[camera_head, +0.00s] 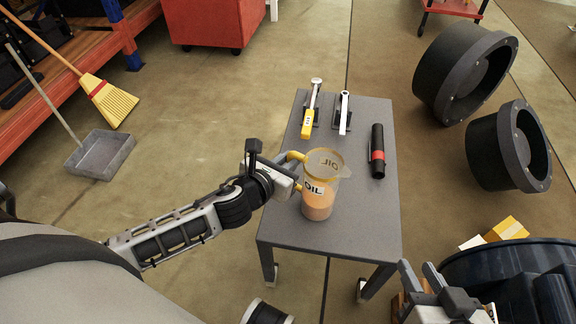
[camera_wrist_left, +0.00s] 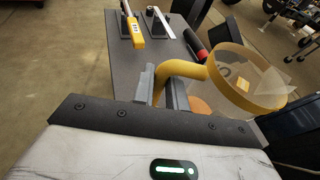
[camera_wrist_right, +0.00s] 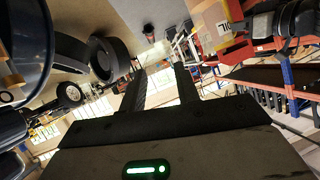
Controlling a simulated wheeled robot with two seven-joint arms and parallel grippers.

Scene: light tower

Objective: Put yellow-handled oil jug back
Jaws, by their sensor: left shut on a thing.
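The oil jug (camera_head: 318,198) is clear with a yellow rim, a yellow handle, an "OIL" label and orange contents. It is upright at the near part of the grey table (camera_head: 350,225); I cannot tell whether its base touches the top. My left gripper (camera_head: 291,174) is shut on the jug's yellow handle (camera_wrist_left: 178,69), left of the body. The left wrist view shows the handle between the fingers, with the lower jug hidden. My right gripper (camera_head: 420,271) is at the bottom right, off the table; its fingers stand apart and empty in the right wrist view (camera_wrist_right: 160,85).
On the table lie a yellow-handled tool (camera_head: 307,122), a white-handled tool (camera_head: 344,115) and a black cylinder with a red band (camera_head: 377,150). A large dark blue drum (camera_head: 500,265) is beside my right gripper. Black round parts (camera_head: 450,75) lie on the floor at right.

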